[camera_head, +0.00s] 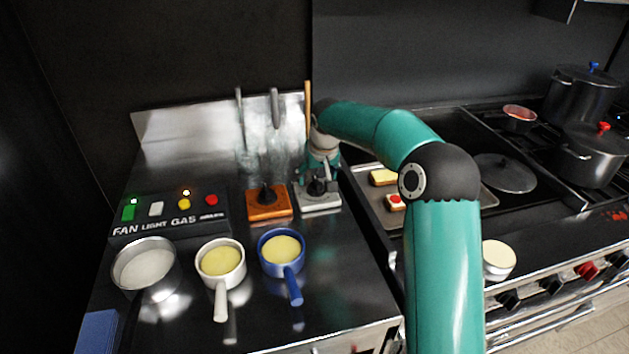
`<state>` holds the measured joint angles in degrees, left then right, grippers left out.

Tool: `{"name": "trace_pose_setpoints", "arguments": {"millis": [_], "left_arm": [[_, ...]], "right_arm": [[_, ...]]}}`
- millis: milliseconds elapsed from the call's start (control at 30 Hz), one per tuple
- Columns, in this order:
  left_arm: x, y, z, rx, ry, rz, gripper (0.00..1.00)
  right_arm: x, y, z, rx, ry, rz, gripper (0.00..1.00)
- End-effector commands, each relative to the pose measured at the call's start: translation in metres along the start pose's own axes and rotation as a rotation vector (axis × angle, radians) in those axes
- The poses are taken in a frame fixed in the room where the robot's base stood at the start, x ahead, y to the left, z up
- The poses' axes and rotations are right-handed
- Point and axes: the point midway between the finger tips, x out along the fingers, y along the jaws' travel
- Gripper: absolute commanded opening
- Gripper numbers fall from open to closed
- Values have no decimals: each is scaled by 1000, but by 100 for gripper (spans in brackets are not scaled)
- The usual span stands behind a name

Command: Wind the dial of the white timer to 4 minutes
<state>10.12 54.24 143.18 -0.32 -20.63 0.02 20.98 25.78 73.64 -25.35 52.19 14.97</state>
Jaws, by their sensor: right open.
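The white timer (321,204) is a pale, flat block with a black dial (317,188) on top. It stands on the steel counter, just right of an orange timer (268,208) that also has a black dial. My right gripper (318,177) points down over the white timer with its jaws open around or just above the dial. I cannot tell whether the fingers touch the dial. The dial's markings and setting are too small to read. My left gripper is out of view.
A switch panel (168,220) stands at the left. A steel pan (144,265), a white pot (220,262) and a blue pot (282,249) sit along the counter's front. A tray with toast (384,177) and a stove with black pots (590,152) lie right.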

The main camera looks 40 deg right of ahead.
Motion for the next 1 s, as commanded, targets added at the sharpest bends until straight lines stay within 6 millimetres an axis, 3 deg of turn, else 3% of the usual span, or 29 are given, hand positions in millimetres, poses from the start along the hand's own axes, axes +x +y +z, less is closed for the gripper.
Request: {"name": "trace_pose_setpoints", "arguments": {"millis": [233,600,900,1000], "left_arm": [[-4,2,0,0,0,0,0],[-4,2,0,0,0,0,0],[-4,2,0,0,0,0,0],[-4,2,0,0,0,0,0]], "right_arm": [[28,1,0,1,-1,0,75],[32,1,0,1,1,0,75],[32,0,0,1,1,0,25],[32,-6,2,-3,0,-2,14]]}}
